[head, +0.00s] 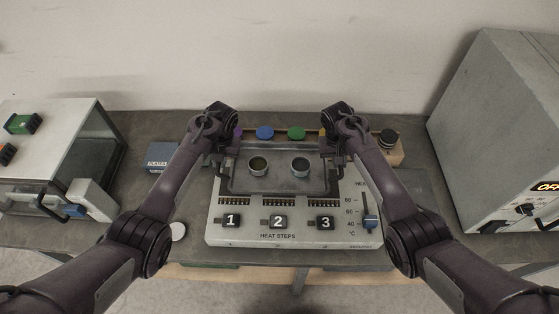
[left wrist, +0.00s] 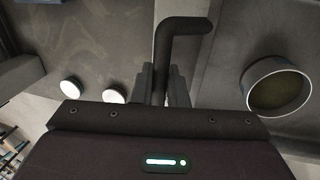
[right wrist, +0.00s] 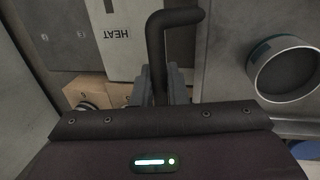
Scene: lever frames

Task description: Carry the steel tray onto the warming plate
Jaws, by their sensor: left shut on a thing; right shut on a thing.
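The steel tray (head: 279,183) is grey with a dark rim and carries two open round cups, a left cup (head: 257,166) and a right cup (head: 300,167). My left gripper (head: 219,150) is shut on its left black bar handle (left wrist: 180,26). My right gripper (head: 338,149) is shut on its right black bar handle (right wrist: 157,45). The tray looks level over the back part of the pale HEAT STEPS unit (head: 252,237). Whether it touches the unit cannot be told. No separate warming plate surface shows clearly; the tray covers that area.
The unit's front has keys 1, 2 and 3 (head: 278,222) and a blue slider (head: 370,222). Coloured round knobs (head: 265,133) stand behind the tray. A blue PLATES box (head: 160,156) is left, a grey cabinet (head: 497,120) right. A white disc (head: 178,231) lies front left.

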